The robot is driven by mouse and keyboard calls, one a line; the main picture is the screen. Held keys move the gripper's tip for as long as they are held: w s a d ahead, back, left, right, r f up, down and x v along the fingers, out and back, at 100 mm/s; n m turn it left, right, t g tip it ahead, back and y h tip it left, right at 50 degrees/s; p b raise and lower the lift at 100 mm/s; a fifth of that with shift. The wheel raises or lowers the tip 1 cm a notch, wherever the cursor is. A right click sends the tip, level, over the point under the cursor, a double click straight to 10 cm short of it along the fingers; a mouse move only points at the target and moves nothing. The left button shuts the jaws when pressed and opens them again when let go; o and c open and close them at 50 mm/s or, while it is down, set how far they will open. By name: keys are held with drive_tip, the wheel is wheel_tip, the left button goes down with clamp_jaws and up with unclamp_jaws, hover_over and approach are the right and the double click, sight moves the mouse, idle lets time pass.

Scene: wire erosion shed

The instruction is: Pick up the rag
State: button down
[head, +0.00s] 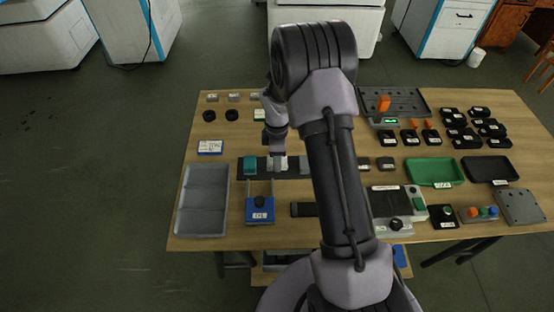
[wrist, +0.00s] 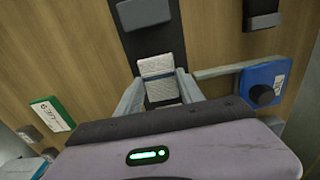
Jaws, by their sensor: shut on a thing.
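The rag (wrist: 155,67) is a pale grey, textured folded piece between the fingers of my gripper (wrist: 158,84) in the wrist view. My gripper is shut on it, one finger on each side. Just beyond it a dark strip (wrist: 150,42) runs across the wooden table. In the head view my gripper (head: 277,152) points down at the left part of the table, over the dark strip, with the pale rag (head: 279,164) at its tip. I cannot tell whether the rag touches the strip. My arm hides the middle of the table.
A teal block (head: 250,166) sits left of the rag. A blue box with a black knob (head: 260,210) stands in front, and a grey tray (head: 203,222) at the table's left edge. Green (head: 434,171) and black (head: 490,169) trays and several black blocks fill the right side.

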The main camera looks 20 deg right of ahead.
drive_tip(key=r, duration=0.1)
drive_tip(key=r+p, duration=0.1)
drive_tip(key=shift+s+r, duration=0.2)
drive_tip(key=shift+r, duration=0.2)
drive_tip(key=s+p, duration=0.1)
drive_tip(key=s, duration=0.4)
drive_tip(key=s+a, duration=0.1)
drive_tip(key=s, duration=0.4)
drive_tip(key=s+a+r+p, duration=0.1)
drive_tip(key=s, duration=0.4)
drive_tip(key=shift+s+p, duration=0.25)
drive_tip(key=shift+p, duration=0.05)
